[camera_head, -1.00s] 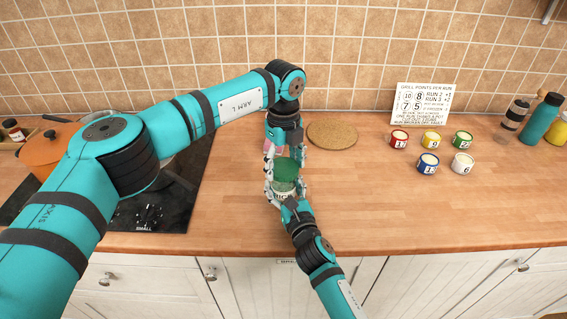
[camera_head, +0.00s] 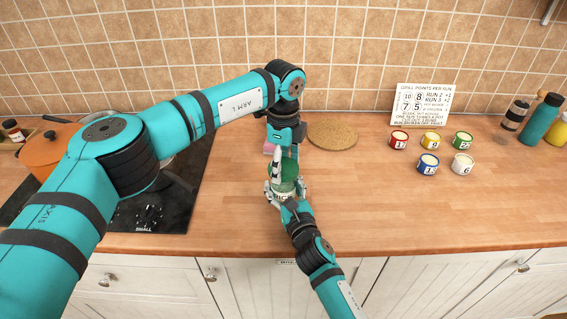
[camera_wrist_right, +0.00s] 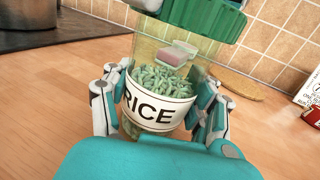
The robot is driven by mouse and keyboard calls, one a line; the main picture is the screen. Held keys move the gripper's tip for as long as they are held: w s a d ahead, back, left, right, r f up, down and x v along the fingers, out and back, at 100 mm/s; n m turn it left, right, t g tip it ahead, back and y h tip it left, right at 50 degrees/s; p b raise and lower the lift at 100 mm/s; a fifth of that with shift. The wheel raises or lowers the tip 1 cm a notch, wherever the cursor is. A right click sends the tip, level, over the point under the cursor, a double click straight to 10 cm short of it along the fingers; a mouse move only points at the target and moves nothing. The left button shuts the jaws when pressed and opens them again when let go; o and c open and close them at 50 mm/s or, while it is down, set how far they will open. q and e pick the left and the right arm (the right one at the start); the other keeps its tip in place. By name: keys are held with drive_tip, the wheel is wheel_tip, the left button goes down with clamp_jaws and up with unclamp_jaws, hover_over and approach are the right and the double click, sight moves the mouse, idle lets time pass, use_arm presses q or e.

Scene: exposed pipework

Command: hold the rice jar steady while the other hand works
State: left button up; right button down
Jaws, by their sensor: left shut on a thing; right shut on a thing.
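The rice jar (camera_head: 282,196) stands upright on the wooden counter, with clear walls, a white RICE label (camera_wrist_right: 158,104) and pale green grains inside. My right gripper (camera_wrist_right: 157,92) is shut around the jar's body, a finger on each side of the label. The jar's green lid (camera_head: 287,174) is on top and also shows at the top of the right wrist view (camera_wrist_right: 196,14). My left gripper (camera_head: 283,170) comes down from above and is shut on the lid, one finger in front of it. Its other finger is mostly hidden.
A pink and white block (camera_head: 268,147) lies behind the jar, beside a round cork mat (camera_head: 333,135). An orange pot (camera_head: 50,150) and dark hob (camera_head: 150,208) are at left. Several coloured tins (camera_head: 428,163), a sign (camera_head: 424,102) and bottles (camera_head: 540,118) are at right. The front right counter is clear.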

sight(283, 167)
use_arm(q)
drive_tip(key=shift+r, duration=0.15)
drive_tip(key=shift+r, duration=0.9)
drive_tip(key=shift+r, duration=0.1)
drive_tip(key=shift+r, duration=1.95)
use_arm(e)
drive_tip(key=shift+c, duration=1.4)
unclamp_jaws()
